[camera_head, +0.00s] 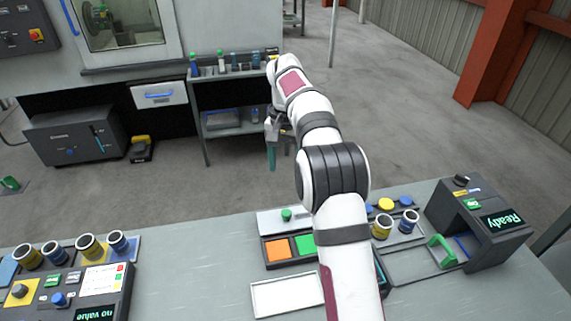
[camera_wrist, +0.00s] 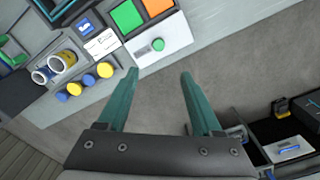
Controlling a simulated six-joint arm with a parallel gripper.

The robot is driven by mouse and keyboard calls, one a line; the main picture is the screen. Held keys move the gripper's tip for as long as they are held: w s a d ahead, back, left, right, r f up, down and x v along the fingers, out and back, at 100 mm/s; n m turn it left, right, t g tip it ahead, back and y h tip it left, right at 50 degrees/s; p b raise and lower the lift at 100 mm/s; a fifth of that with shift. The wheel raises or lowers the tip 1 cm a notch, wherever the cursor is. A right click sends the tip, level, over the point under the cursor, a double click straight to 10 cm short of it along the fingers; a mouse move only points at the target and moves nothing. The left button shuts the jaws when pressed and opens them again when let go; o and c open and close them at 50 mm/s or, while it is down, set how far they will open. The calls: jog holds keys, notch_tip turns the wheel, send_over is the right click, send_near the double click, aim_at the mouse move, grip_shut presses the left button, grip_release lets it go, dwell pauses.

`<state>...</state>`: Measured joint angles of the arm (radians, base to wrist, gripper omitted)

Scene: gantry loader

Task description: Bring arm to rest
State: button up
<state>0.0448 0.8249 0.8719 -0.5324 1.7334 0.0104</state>
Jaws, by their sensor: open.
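My gripper (camera_head: 271,158) hangs fingers down at the far end of my arm, past the table's far edge and above the floor. In the wrist view my gripper (camera_wrist: 159,73) shows two teal fingers spread wide with nothing between them. My white arm reaches from the near edge of the table (camera_head: 190,270) outward, and hides part of the table. The white plate with a green knob (camera_wrist: 158,45) appears beyond the fingertips in the wrist view, apart from them.
An orange and green tile panel (camera_head: 278,252) and an empty white tray (camera_head: 287,295) lie on the table left of my arm. A "Ready" device (camera_head: 478,215) stands at right, a control box (camera_head: 75,295) at left. A shelf with bottles (camera_head: 230,72) stands beyond my gripper. Open floor lies between.

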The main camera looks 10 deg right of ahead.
jog(key=shift+r, duration=0.1)
dwell(0.3)
jog(key=s+a+r+y, duration=0.15)
jog(key=s+r, duration=0.25)
jog(key=s, duration=0.5)
jog(key=s+a+r+h, duration=0.1)
jog(key=s+a+r, duration=0.15)
jog(key=s, duration=0.75)
jog(key=s+a+f, duration=0.1)
jog(key=s+f, duration=0.2)
jog(key=s, duration=0.7)
jog(key=s+f+n+y, duration=0.1)
jog(key=s+f, duration=0.2)
jog(key=s, duration=0.7)
jog(key=shift+s+a, duration=0.2)
jog(key=shift+a, duration=0.2)
